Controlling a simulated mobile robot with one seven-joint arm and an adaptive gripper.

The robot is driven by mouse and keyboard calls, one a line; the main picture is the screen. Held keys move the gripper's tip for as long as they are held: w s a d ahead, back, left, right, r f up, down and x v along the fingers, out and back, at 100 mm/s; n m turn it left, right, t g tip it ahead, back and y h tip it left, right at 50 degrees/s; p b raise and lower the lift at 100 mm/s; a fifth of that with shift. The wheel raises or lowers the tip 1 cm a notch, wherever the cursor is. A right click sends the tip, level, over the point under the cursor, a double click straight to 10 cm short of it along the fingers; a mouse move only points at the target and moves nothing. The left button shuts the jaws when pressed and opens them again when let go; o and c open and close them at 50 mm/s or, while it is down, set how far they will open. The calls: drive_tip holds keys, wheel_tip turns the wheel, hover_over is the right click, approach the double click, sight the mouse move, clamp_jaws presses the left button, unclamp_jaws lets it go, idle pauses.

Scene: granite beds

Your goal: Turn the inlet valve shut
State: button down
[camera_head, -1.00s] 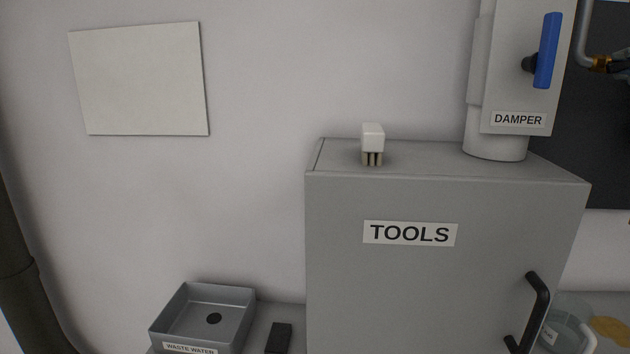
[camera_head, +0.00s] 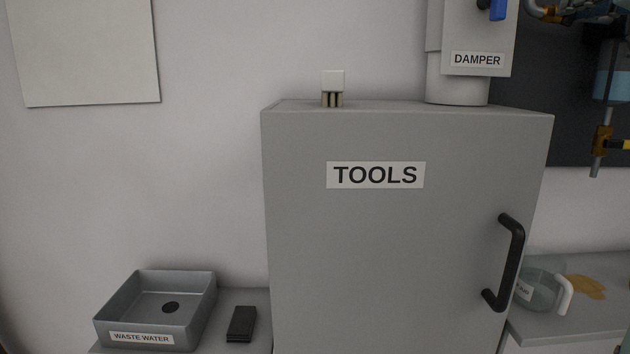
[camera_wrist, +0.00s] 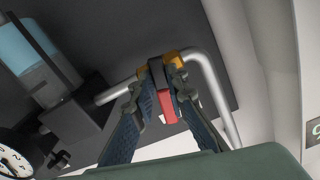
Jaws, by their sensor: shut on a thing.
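In the wrist view my gripper (camera_wrist: 166,72) is shut on a red lever (camera_wrist: 166,106). The lever has a dark upper part between the fingertips. Brass fittings beside the fingertips join a bent silver pipe (camera_wrist: 212,80). This looks like the inlet valve, but no label naming it shows. The fingers hide part of the valve body, and I cannot tell how far the lever is turned. In the head view, pipework with brass fittings (camera_head: 550,13) is cut off at the top right, and my gripper cannot be made out there.
A grey TOOLS cabinet (camera_head: 390,250) with a black handle (camera_head: 512,262) fills the middle. The DAMPER box (camera_head: 478,38) has a blue lever (camera_head: 497,9). A waste water basin (camera_head: 115,322) stands left. A glass jug (camera_head: 538,290) stands right. A gauge (camera_wrist: 14,160) is near my gripper.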

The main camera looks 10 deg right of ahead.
drive_tip(key=shift+f+n+b, duration=0.25)
drive_tip(key=shift+n+b, duration=0.05)
drive_tip(key=shift+n, duration=0.6)
drive_tip(key=c, duration=2)
unclamp_jaws()
drive_tip(key=shift+r+p, duration=0.25)
drive_tip(key=shift+p, duration=0.05)
drive_tip(key=shift+c, duration=0.2)
drive_tip(key=shift+s, duration=0.1)
drive_tip(key=s, duration=0.2)
drive_tip(key=s+b, duration=0.1)
drive_tip(key=s, duration=0.1)
drive_tip(key=s+b, duration=0.1)
drive_tip(key=shift+s+a, duration=0.35)
drive_tip(key=shift+s, duration=0.05)
